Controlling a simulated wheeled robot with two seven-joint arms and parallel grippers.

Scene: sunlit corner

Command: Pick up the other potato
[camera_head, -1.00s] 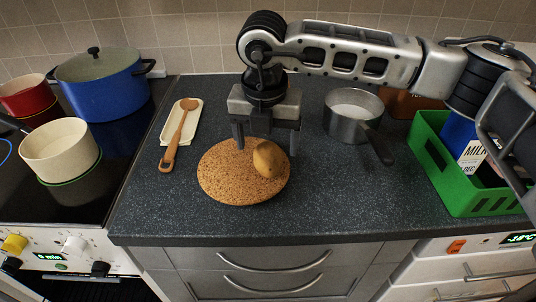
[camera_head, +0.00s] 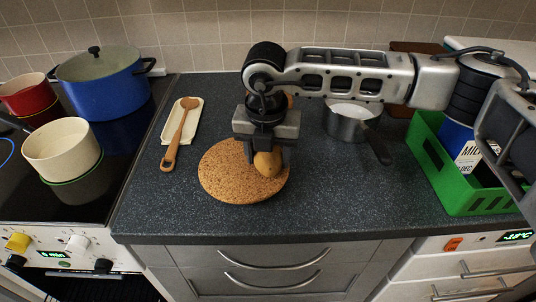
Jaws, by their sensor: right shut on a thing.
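A brown potato (camera_head: 267,162) is at the upper right part of the round cork mat (camera_head: 232,184) on the dark counter. My right gripper (camera_head: 266,158) points down over it and is shut on the potato, with a finger on each side. The gripper hides the potato's upper part, and I cannot tell whether it is lifted off the mat. A small bit of something brown (camera_head: 290,100) shows behind my right wrist, mostly hidden. My left gripper is not in view.
A metal saucepan (camera_head: 349,125) stands behind and right of the mat. A green crate (camera_head: 440,175) with a milk carton (camera_head: 468,155) is at the right. A wooden spoon (camera_head: 180,135) lies on a cream rest (camera_head: 192,122). Pots stand on the stove at left. The front counter is clear.

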